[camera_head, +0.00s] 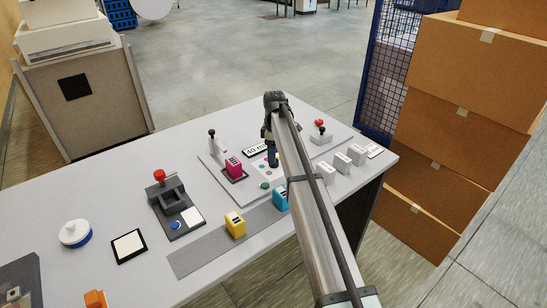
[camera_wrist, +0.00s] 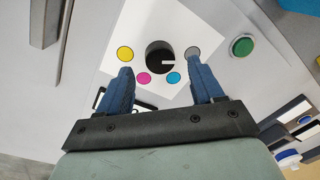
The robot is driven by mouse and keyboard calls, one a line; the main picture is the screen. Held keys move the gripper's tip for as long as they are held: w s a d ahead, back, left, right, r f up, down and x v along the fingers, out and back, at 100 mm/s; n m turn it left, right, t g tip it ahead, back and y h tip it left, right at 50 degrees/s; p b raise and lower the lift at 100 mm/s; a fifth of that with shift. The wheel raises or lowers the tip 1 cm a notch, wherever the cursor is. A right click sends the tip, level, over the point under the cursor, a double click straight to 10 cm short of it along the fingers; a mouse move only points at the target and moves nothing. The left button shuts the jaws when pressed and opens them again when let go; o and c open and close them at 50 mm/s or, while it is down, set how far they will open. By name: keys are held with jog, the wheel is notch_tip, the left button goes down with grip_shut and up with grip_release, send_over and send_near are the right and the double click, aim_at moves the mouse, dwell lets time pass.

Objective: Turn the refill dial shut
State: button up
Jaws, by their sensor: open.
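The refill dial (camera_wrist: 158,50) is a round black knob with a white mark at its right side, toward the grey dot (camera_wrist: 193,51). It sits on a white plate with yellow (camera_wrist: 125,54), magenta (camera_wrist: 144,78) and cyan (camera_wrist: 173,78) dots around it. My gripper (camera_wrist: 159,72) is open, with its blue fingers to the left and right of the dial's near side in the wrist view. I cannot tell whether they touch it. In the head view my gripper (camera_head: 272,157) is over the dotted plate and my arm hides much of that area.
A green button (camera_wrist: 243,46) is right of the dial plate in the wrist view. In the head view, magenta (camera_head: 234,167), yellow (camera_head: 236,225) and cyan (camera_head: 280,198) cartridges, a red-knobbed lever (camera_head: 160,176) and white blocks (camera_head: 341,162) stand on the table. Cardboard boxes (camera_head: 464,115) are stacked at right.

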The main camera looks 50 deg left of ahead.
notch_tip(320, 180, up, 11)
jog(key=shift+w+a, duration=0.2)
jog(key=shift+w, duration=0.05)
dwell(0.6)
